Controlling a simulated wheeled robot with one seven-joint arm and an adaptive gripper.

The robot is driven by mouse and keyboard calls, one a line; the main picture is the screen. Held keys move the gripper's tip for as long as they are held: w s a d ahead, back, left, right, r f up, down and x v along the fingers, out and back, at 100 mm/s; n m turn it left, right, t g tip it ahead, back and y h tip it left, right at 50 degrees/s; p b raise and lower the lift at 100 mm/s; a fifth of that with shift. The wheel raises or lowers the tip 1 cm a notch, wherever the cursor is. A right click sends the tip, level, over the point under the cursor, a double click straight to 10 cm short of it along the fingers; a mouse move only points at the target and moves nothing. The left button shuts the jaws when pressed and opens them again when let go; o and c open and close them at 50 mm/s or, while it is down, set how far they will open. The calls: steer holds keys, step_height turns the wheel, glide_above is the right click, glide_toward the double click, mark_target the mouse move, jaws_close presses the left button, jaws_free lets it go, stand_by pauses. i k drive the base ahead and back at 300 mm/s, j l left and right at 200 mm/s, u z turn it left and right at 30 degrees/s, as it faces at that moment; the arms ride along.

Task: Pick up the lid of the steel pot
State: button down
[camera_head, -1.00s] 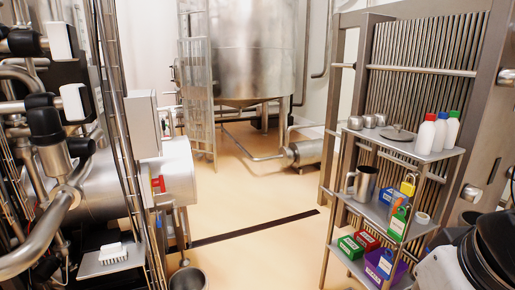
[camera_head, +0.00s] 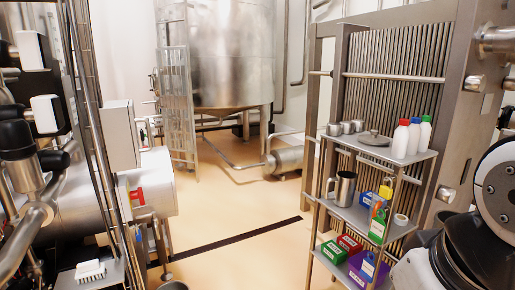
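A round, flat, grey steel lid (camera_head: 374,138) with a small knob lies on the top shelf of the rack at the right. A steel pot (camera_head: 173,285) shows only as a sliver of rim at the bottom edge, left of centre; the rest is cut off. I cannot tell whether the lid belongs to this pot. White and black links of my arm show at the right edge. My gripper is not in view, and nothing touches the lid.
The steel rack (camera_head: 352,216) also holds several white bottles (camera_head: 413,138), small steel cups (camera_head: 346,128), a steel jug (camera_head: 343,188), padlocks and coloured boxes (camera_head: 349,244). Pipes and a side shelf with a brush (camera_head: 90,270) crowd the left. The floor (camera_head: 235,205) between is clear.

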mark_target(372, 138)
steer(key=z, duration=1.1)
steer(key=u, duration=1.05)
steer(key=i+u, duration=0.25)
steer(key=i, duration=5.25)
steer(key=l+z, duration=0.05)
steer(key=l, duration=0.05)
